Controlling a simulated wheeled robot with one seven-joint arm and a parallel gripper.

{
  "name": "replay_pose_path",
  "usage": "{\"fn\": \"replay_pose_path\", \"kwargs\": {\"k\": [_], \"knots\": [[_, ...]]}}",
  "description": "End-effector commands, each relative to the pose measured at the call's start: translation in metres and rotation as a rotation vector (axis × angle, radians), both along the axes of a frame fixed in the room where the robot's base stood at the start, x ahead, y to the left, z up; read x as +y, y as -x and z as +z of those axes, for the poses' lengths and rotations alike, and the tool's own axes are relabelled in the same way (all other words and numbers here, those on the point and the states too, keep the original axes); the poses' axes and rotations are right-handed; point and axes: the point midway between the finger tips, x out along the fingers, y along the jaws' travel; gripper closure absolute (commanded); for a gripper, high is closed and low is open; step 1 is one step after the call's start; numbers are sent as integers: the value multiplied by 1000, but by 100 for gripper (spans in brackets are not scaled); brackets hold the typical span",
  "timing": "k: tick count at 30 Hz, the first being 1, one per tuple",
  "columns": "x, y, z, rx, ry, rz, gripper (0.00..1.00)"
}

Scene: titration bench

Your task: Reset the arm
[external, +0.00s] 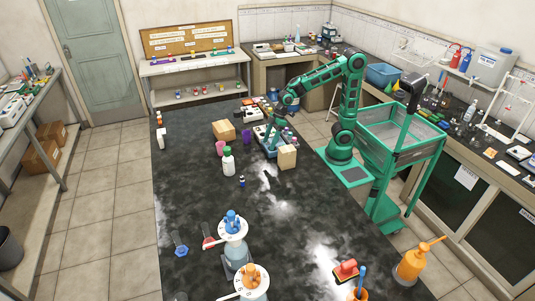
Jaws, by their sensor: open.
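My arm is green and reaches left from its base over the far right part of the dark bench (190,255). My gripper (276,122) points down above the crowded group of items near the bench's right edge. It is small in this view, and I see nothing held in it.
Titration stands (235,255) are at the front. The bench's left middle is clear.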

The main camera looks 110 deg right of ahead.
Motion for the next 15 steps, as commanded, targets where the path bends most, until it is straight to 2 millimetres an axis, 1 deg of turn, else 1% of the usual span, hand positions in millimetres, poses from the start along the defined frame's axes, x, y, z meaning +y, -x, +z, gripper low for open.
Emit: {"fn": "replay_pose_path", "kwargs": {"k": [1, 6, 11, 14, 15], "knots": [[-10, 9, 1, 12, 9, -33, 32], [-36, 43, -1, 69, 36, -133, 32], [-55, 81, -3, 128, 62, -214, 32], [-64, 109, -5, 168, 75, -261, 32], [-66, 121, -6, 185, 80, -279, 32]]}}
